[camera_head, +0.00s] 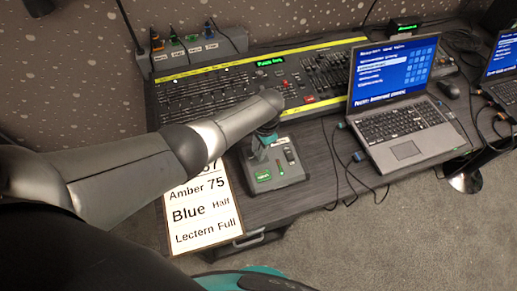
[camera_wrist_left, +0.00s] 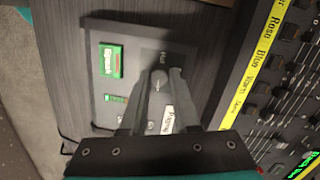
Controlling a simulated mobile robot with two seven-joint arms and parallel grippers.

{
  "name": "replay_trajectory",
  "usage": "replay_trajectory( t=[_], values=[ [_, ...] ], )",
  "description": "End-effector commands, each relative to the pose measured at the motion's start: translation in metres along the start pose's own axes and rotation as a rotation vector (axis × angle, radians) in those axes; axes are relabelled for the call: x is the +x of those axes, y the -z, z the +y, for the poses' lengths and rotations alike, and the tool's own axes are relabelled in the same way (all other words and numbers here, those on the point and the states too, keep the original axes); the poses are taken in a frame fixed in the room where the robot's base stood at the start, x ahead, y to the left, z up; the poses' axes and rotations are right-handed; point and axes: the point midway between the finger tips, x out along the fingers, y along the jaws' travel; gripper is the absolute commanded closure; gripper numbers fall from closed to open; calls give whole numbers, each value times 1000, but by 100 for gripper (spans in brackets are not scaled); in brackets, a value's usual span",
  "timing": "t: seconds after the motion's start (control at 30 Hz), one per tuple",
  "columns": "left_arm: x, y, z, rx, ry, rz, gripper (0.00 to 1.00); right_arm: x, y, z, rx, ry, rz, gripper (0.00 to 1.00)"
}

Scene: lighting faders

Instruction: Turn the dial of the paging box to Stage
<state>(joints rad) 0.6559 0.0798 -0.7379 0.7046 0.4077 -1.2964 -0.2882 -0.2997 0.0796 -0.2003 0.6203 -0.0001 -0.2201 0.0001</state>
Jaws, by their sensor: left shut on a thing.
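The paging box (camera_head: 288,178) is a small grey box on the dark desk, in front of the lighting console. In the left wrist view the paging box (camera_wrist_left: 104,82) shows a green display (camera_wrist_left: 110,61), whose text I cannot read surely, and a white "Paging" label (camera_wrist_left: 168,121). Its round grey dial (camera_wrist_left: 158,80) is between the fingertips of my left gripper (camera_wrist_left: 159,76), which is shut on it. In the head view my left gripper (camera_head: 266,138) comes down over the box and hides the dial. My right gripper is not in view.
The lighting console (camera_head: 215,85) with its faders and yellow strips stands behind the box. A laptop (camera_head: 405,105) is to the right, with loose cables between. A printed cue sheet (camera_head: 203,213) lies at the front left, partly under my arm.

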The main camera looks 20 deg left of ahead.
Motion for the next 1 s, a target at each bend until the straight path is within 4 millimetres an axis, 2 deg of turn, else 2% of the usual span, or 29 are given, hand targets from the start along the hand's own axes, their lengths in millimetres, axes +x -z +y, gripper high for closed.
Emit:
replay_trajectory(
  t=[0.03,0.3,0.53,0.67,0.77,1.0],
  values=[
    [1,0,1,2,-2,0,70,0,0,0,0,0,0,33],
    [0,0,1,1,-1,0,41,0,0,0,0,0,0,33],
    [0,0,0,0,0,1,41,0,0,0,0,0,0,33],
    [-8,0,0,0,0,2,41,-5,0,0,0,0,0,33],
    [-22,0,0,-1,0,3,41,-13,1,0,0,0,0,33],
    [-69,0,0,1,0,4,41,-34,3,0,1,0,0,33]
  ],
)
